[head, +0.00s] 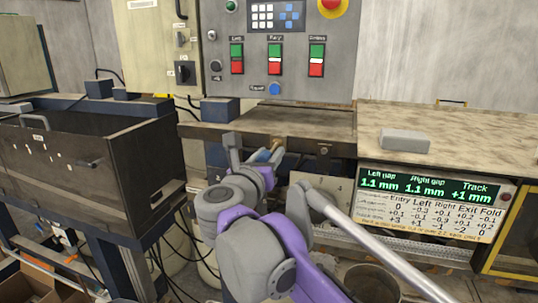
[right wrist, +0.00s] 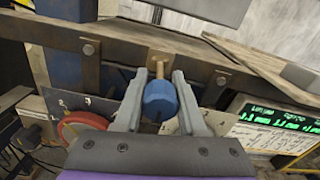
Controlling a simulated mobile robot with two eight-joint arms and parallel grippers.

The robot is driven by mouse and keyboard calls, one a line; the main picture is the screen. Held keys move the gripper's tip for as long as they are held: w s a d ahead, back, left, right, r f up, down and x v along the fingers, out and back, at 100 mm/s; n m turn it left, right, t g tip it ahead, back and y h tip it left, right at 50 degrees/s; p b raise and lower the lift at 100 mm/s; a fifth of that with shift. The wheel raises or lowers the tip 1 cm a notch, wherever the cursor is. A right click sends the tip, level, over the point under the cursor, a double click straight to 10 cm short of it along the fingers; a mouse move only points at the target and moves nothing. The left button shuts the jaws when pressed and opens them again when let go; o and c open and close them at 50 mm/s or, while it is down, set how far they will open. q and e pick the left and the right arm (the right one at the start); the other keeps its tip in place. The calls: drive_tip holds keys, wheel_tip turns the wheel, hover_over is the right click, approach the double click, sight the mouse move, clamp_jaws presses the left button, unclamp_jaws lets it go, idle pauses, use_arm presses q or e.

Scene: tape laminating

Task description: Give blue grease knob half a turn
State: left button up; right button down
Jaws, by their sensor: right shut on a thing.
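The blue grease knob (right wrist: 160,101) sits on a brass stem below the front edge of the metal machine bed. My right gripper (right wrist: 160,84) is shut on it, one finger on each side. In the head view, my right gripper (head: 262,152) reaches up under the bed's front edge. The knob is mostly hidden there by the gripper. The knob's turn angle cannot be read. My left gripper is in neither view.
A red round wheel (right wrist: 82,125) with a marked plate is left of the gripper. A display panel (head: 432,203) hangs at right under a worktop (head: 470,150) holding a grey block (head: 404,140). A control panel (head: 277,75) stands above the bed. A dark bin (head: 150,160) is at left.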

drive_tip(key=c, duration=0.5)
unclamp_jaws()
drive_tip(key=shift+s+a+f, duration=0.1)
drive_tip(key=shift+s+a, duration=0.1)
drive_tip(key=shift+s, duration=0.25)
use_arm(q)
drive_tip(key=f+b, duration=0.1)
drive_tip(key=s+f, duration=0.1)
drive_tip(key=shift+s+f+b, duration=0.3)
drive_tip(key=shift+b, duration=0.1)
use_arm(e)
drive_tip(key=v, duration=0.9)
drive_tip(key=shift+s, duration=0.4)
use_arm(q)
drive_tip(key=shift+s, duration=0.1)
